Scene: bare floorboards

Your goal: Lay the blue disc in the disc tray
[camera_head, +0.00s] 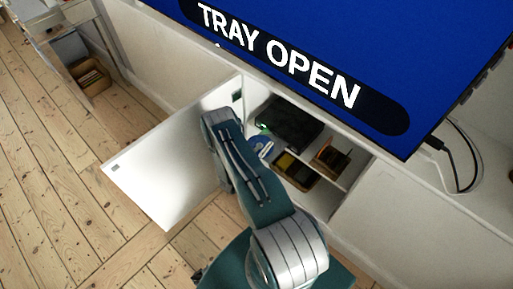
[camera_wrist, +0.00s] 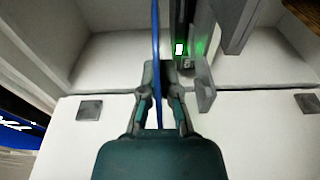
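My gripper (camera_wrist: 160,75) is shut on the blue disc (camera_wrist: 155,35), which shows edge-on as a thin blue line between the fingers in the wrist view. In the head view part of the blue and white disc (camera_head: 262,143) shows beside my arm, in front of the dark player (camera_head: 288,121); my fingers are hidden there. In the wrist view a grey part that looks like the disc tray (camera_wrist: 204,86) sticks out just right of my fingertips, by a lit green light (camera_wrist: 180,48). The disc appears apart from it.
The cabinet's white door (camera_head: 165,165) stands open left of my arm. Boxes (camera_head: 296,172) lie on the lower shelf, and a small brown basket-like thing (camera_head: 331,158) stands right of the player. A screen (camera_head: 330,50) above reads "TRAY OPEN".

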